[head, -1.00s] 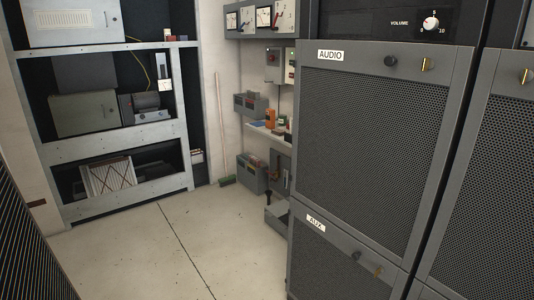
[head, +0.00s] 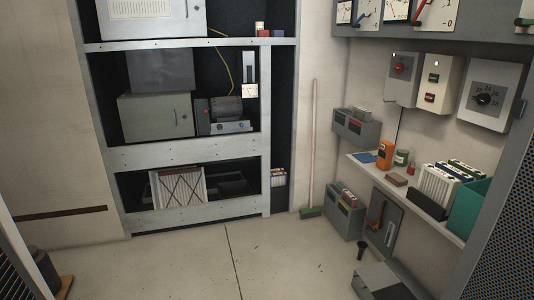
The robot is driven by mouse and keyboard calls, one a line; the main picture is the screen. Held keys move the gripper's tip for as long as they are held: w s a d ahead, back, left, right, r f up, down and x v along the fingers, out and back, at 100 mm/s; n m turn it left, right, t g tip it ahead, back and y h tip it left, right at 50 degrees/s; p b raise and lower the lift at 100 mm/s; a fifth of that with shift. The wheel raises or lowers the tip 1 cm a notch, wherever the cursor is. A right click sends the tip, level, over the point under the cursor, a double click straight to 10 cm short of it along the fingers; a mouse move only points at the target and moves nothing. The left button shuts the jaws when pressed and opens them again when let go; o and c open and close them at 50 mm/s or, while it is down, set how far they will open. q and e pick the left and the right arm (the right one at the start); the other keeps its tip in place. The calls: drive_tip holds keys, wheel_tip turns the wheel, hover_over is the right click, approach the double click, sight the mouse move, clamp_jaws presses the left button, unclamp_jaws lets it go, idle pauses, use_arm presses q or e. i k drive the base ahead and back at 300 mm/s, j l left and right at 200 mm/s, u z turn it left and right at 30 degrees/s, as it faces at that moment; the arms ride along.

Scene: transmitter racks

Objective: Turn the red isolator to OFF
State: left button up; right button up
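A grey wall box with a round red knob (head: 399,68) hangs on the right wall in the head view, below the meter panel. It looks like the red isolator. A small light shows above the knob, but its position and lettering are too small to read. Neither of my grippers is in view.
Beside it hang a push-button box (head: 434,83) and a dial box (head: 489,98). A grey box (head: 388,280) stands on the floor. A broom (head: 312,150) leans by the rack. The middle floor is clear.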

sight(399, 68)
drive_tip(key=i+z, duration=0.15)
drive_tip(key=i, duration=0.4)
drive_tip(key=i+j+z, duration=0.2)
drive_tip(key=i, duration=0.3)
drive_tip(key=i+j+z, duration=0.15)
drive_tip(key=i, duration=0.4)
